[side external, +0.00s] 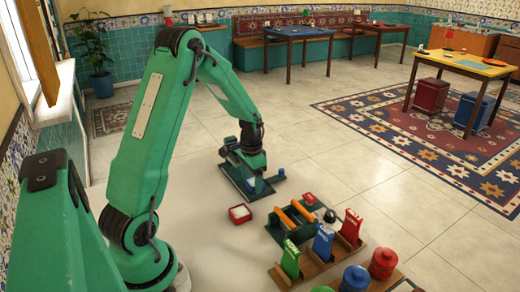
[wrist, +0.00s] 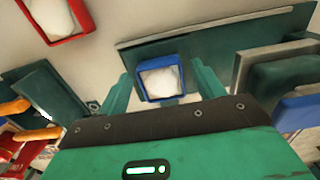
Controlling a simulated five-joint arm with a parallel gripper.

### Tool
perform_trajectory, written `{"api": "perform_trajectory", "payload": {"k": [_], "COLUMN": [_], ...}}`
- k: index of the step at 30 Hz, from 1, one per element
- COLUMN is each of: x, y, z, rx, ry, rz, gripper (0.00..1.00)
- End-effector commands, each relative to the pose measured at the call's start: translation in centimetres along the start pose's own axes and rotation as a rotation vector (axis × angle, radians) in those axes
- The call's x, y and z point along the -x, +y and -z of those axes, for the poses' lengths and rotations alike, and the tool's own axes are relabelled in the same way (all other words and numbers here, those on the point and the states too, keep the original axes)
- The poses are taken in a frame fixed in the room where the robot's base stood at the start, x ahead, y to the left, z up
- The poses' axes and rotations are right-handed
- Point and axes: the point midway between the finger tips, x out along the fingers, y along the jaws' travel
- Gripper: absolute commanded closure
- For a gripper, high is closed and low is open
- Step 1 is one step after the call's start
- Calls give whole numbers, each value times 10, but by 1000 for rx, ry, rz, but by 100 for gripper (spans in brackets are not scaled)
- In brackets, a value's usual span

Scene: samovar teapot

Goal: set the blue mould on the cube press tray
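In the wrist view the blue mould (wrist: 162,78), square with a white filling, sits between the fingertips of my gripper (wrist: 162,84). In the side view my gripper (side external: 256,184) is down at the green press tray (side external: 236,181), and the mould is hidden there.
A red mould (side external: 240,213) with white filling lies on the pale counter nearby; it also shows in the wrist view (wrist: 80,22). A blue knob (side external: 281,172) is beside the press.

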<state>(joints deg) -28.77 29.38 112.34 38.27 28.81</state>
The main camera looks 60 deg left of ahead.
Motion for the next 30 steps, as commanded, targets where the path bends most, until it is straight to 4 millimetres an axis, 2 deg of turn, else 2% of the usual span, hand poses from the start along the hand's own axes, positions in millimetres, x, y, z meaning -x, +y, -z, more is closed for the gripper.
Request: {"api": "perform_trajectory", "payload": {"k": [11, 16, 23, 30], "x": [2, 10, 36, 77], "y": [0, 0, 0, 0], "z": [0, 1, 1, 1], "rx": [0, 0, 0, 0], "ry": [0, 3, 4, 4], "rz": [0, 1, 2, 2], "gripper": [30, 30, 30, 30]}}
